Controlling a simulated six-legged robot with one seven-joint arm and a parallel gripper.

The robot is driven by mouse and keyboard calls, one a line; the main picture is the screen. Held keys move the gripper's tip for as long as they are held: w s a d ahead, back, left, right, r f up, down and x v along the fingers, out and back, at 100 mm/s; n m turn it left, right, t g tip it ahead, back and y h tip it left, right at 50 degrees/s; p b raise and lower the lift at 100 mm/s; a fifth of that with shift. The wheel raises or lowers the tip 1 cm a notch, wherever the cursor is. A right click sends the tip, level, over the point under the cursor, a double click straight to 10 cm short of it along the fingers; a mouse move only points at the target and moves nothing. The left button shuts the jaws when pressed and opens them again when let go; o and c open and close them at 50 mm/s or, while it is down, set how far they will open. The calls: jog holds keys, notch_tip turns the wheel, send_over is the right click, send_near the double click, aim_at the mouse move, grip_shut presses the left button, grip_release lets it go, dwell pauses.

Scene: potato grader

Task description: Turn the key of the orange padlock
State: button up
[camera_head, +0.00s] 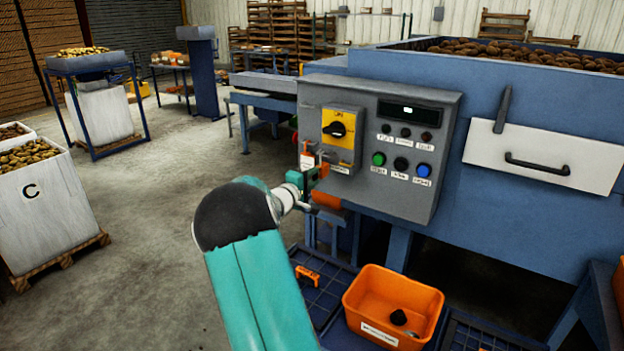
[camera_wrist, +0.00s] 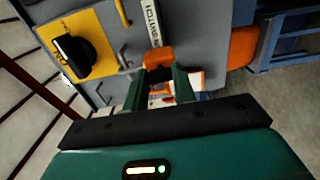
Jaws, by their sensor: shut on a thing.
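The orange padlock (camera_wrist: 158,58) shows in the wrist view between the tips of my gripper (camera_wrist: 161,74), beside the grey control box. My gripper's two green fingers stand a little apart, with the padlock's body held between their tips. In the head view my gripper (camera_head: 312,178) is at the left edge of the box, with a small bit of the padlock (camera_head: 323,171) showing by it. I cannot make out the key, the keyhole or the shackle.
The grey control box (camera_head: 424,198) carries a yellow switch plate (camera_head: 341,122) with a black knob and several buttons. A larger orange part (camera_wrist: 243,46) sticks out close by. An orange bin (camera_head: 361,291) stands below.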

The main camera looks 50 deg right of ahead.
dwell(0.5)
jog(key=o, duration=1)
jog(key=s+a, duration=0.1)
jog(key=a, duration=1.2)
jog(key=shift+s+a, duration=0.15)
jog(key=shift+a, duration=0.25)
jog(key=s+a+r+t+y, duration=0.1)
jog(key=s+a+y, duration=0.5)
jog(key=a, duration=0.8)
jog(key=s+a+r+t+y, duration=0.1)
jog(key=s+a+y, duration=0.5)
jog(key=a, duration=0.8)
jog(key=s+a+m+t+y, duration=0.1)
jog(key=s+a+y, duration=0.5)
jog(key=a, duration=0.8)
jog(key=s+t, duration=0.1)
jog(key=s, duration=0.1)
jog(key=shift+s+r, duration=0.3)
jog(key=shift+r, duration=0.1)
